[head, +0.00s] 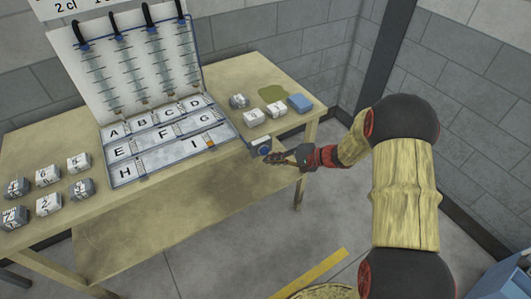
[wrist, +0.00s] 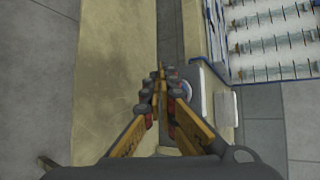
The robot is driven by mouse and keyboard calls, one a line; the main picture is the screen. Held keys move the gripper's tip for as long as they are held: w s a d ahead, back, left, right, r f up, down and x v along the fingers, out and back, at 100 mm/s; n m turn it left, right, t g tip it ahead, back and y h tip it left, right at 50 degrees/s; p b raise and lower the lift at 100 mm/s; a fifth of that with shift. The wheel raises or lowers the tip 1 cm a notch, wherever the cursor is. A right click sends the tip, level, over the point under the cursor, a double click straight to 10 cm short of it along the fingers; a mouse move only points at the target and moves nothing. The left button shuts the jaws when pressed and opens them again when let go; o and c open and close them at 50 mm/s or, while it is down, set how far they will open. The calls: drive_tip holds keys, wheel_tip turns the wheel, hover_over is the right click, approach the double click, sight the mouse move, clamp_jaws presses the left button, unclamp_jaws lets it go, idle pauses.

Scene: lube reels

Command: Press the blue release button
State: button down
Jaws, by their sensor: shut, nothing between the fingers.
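The wooden table (head: 165,195) carries a tray with lettered compartments (head: 125,178) and a tall backboard with reels (head: 95,75). Several numbered blocks (head: 48,204) stand at left. A blue block (head: 300,103), pale blocks (head: 253,117) and a greenish stain lie at right.

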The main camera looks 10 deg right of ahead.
drive_tip(key=s, duration=0.1)
drive_tip(key=s+d, duration=0.1)
drive_tip(key=s, duration=0.2)
drive_tip(key=shift+s+d, duration=0.3)
drive_tip(key=shift+s, duration=0.05)
idle(1.5)
drive_tip(key=s+a+f+g, duration=0.1)
drive_tip(key=s+f+g, duration=0.2)
drive_tip(key=s, duration=0.5)
drive_tip(key=s+r+n+g+h, duration=0.2)
drive_tip(key=s+r+g+h, duration=0.25)
drive_tip(key=s, duration=0.35)
drive_tip(key=s+r+n+t+h, duration=0.3)
drive_tip(key=s+r, duration=0.3)
drive_tip(key=r, duration=0.5)
drive_tip(key=s+r+n+t+h, duration=0.3)
drive_tip(key=s+r+n, duration=0.2)
drive_tip(key=r, duration=0.7)
drive_tip(key=shift+s+d, duration=0.25)
drive_tip(key=shift+s, duration=0.1)
